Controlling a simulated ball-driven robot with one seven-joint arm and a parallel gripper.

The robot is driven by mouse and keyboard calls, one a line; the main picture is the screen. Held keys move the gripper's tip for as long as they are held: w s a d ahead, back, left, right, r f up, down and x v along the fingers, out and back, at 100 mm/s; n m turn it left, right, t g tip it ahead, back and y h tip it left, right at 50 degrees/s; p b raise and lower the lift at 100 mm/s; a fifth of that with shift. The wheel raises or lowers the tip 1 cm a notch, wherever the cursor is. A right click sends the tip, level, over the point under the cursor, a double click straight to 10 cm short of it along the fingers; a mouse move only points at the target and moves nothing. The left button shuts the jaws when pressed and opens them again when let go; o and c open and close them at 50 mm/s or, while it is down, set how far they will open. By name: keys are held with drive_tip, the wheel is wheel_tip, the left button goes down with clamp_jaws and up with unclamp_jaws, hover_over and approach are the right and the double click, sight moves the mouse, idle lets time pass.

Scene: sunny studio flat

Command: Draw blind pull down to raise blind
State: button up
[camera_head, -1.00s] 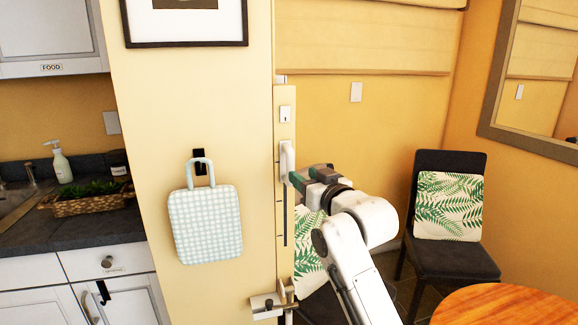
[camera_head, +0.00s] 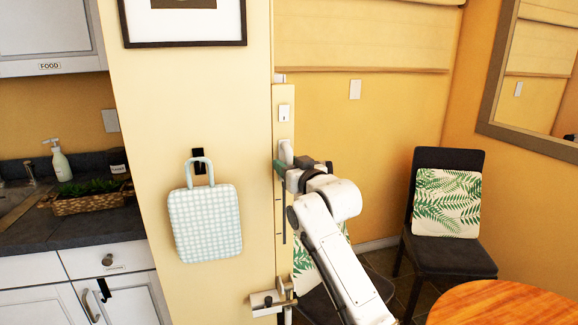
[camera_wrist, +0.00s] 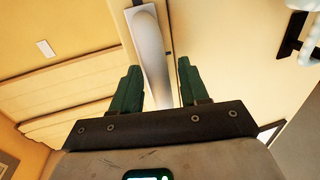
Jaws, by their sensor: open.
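The blind pull (camera_head: 286,152) is a white upright handle on a narrow slotted panel (camera_head: 285,95) at the wall's edge. The cream blind (camera_head: 365,45) hangs behind it across the top of the head view. My gripper (camera_head: 281,169) is at the lower part of the pull, with its green fingers open. In the wrist view, the pull (camera_wrist: 149,45) runs between the two fingers of my gripper (camera_wrist: 158,68), with gaps visible on both sides. My gripper partly hides the pull's lower end in the head view.
A checked bag (camera_head: 205,222) hangs on the wall left of the panel. A metal bracket (camera_head: 272,301) sticks out low on the panel. A dark chair (camera_head: 447,250) with a leafy cushion and a round wooden table (camera_head: 505,305) stand at right.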

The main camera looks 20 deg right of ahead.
clamp_jaws()
idle(0.4)
wheel_tip(320, 180, down, 12)
drive_tip(key=b, duration=0.7)
drive_tip(key=shift+f, duration=0.2)
drive_tip(key=shift+r, duration=0.1)
unclamp_jaws()
drive_tip(key=shift+r, duration=0.1)
drive_tip(key=shift+s, duration=0.15)
drive_tip(key=s+d, duration=0.2)
drive_tip(key=s, duration=0.8)
drive_tip(key=shift+s, duration=0.2)
